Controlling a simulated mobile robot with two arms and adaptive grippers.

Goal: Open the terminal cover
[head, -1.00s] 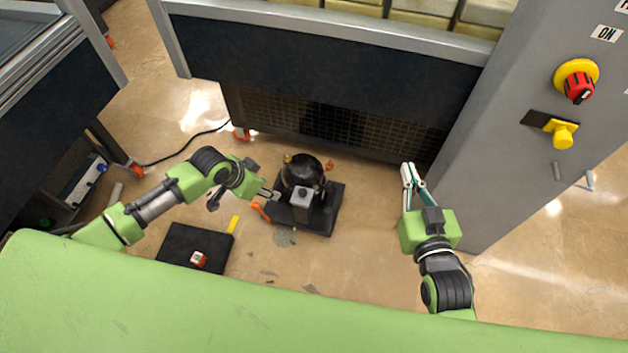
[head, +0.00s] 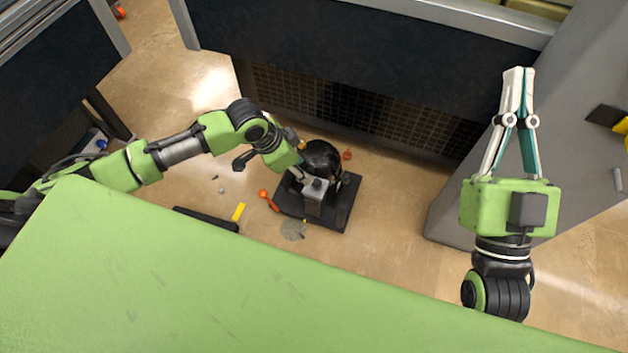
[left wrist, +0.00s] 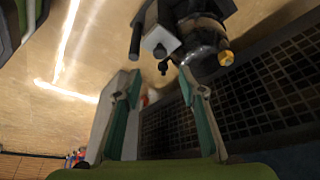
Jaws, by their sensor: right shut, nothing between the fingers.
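The vacuum pump has a round black body (head: 322,157) and a grey terminal box (head: 314,192) with a dark knob on top. It stands on a black base plate (head: 342,212) on the floor. My left gripper (head: 303,176) is right beside the grey box in the head view; its fingertips are small there and contact cannot be told. In the left wrist view my left gripper (left wrist: 158,74) is open with nothing between its fingers, and the pump body (left wrist: 202,38) and grey box (left wrist: 160,41) lie beyond the tips. My right gripper (head: 519,72) is shut and empty, away from the pump.
A grey cabinet (head: 570,110) stands at right. Floor between pump and right arm is clear.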

